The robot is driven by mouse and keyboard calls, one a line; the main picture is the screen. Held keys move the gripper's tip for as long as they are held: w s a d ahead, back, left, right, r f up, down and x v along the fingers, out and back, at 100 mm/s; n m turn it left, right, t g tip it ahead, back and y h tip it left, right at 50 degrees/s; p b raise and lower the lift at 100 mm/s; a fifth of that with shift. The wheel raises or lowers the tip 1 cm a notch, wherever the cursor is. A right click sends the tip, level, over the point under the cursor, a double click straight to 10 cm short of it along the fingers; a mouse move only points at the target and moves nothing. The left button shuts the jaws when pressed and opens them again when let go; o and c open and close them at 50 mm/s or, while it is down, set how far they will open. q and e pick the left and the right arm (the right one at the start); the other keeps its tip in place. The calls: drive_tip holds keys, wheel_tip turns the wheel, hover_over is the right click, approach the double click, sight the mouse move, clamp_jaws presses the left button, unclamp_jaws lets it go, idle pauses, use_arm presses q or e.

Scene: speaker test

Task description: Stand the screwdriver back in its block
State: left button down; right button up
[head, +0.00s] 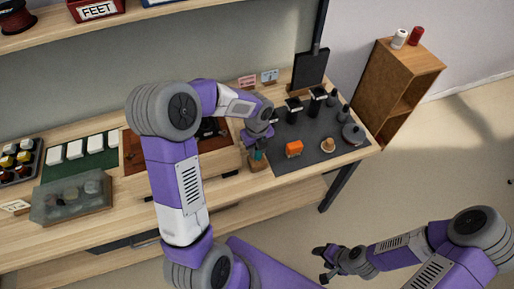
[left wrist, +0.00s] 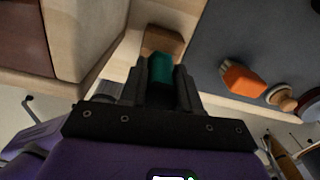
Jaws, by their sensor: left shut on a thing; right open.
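The screwdriver shows as a teal handle (head: 257,155) just above a small wooden block (head: 259,165) near the bench's front edge. My left gripper (head: 258,144) is shut on the handle from above. In the left wrist view the teal handle (left wrist: 160,76) sits between the dark fingers, with the wooden block (left wrist: 163,41) just beyond it. The shaft and tip are hidden, so I cannot tell whether it is in the block. My right gripper (head: 322,263) is open and empty, away from the bench at lower right.
A dark grey mat (head: 305,155) lies right of the block, bearing an orange object (head: 294,149), a small round tan item (head: 328,145) and several dark items. A wooden box (head: 215,160) stands just left of the block. Free floor lies right of the bench.

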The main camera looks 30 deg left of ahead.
use_arm(q)
drive_tip(key=shift+f+b, duration=0.3)
drive_tip(key=shift+f, duration=0.25)
drive_tip(key=c, duration=0.7)
unclamp_jaws()
drive_tip(key=shift+c, duration=0.2)
drive_tip(key=shift+r+p, duration=1)
drive_tip(key=shift+r, duration=2.8)
